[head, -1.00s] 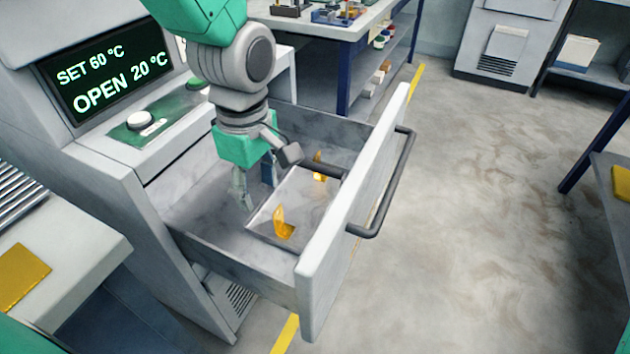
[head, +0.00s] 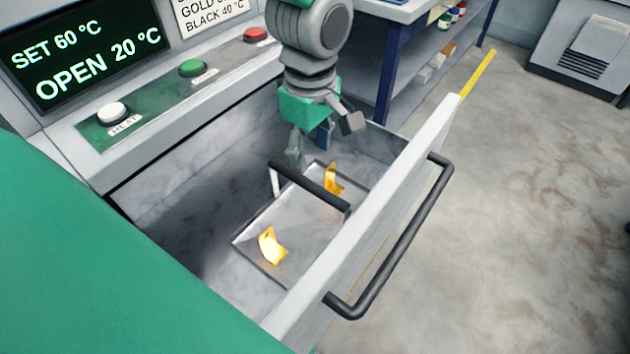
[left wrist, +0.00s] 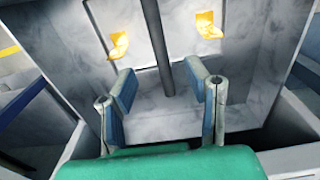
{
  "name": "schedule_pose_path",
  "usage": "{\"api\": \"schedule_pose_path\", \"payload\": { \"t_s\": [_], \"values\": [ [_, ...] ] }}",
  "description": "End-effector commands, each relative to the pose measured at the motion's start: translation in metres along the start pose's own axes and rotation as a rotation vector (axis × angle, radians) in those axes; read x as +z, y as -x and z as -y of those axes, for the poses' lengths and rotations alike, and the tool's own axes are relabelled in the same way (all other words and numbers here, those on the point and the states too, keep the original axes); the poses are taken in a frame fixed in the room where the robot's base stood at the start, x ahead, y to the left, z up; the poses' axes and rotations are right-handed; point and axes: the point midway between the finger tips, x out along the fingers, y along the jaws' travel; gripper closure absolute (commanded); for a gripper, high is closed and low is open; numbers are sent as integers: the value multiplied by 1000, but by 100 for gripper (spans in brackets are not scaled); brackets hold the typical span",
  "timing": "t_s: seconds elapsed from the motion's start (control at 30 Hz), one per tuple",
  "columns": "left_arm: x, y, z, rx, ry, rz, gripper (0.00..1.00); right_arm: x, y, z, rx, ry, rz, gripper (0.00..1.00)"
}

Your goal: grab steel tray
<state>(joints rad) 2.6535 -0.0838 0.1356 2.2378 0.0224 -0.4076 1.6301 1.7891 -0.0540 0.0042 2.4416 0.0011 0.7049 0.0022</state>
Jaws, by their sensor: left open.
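The steel tray (head: 304,228) lies flat in the open drawer, with a dark bar handle (head: 318,189) raised over its middle. Two gold pieces sit on it, one near (head: 272,246) and one far (head: 333,180). My left gripper (head: 310,150) is open and empty, just behind the tray's handle, inside the drawer. In the left wrist view its two fingers (left wrist: 166,82) stand apart, and the handle (left wrist: 158,45) runs between them in the picture; I cannot tell how far off it is. My right gripper is not in view.
The drawer front (head: 385,225) with its dark pull handle (head: 405,240) stands on the right. The oven panel shows a screen (head: 85,50) and white, green and red buttons. Bare drawer floor (head: 220,205) lies left of the tray. Open floor is beyond the drawer.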

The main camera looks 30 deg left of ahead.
Motion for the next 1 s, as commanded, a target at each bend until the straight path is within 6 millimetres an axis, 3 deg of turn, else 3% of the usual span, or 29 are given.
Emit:
{"api": "schedule_pose_path", "payload": {
  "t_s": [0.03,0.13,0.37,0.7,1.0],
  "values": [
    [-1,-15,0,-4,1,2,57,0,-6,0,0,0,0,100],
    [-3,-32,0,-3,1,4,57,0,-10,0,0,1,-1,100],
    [-1,-47,0,0,1,1,57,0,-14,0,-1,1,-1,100],
    [-4,-93,-3,-2,-1,0,57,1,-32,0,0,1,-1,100],
    [-6,-97,-3,2,1,3,57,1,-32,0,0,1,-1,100]
  ]
}}
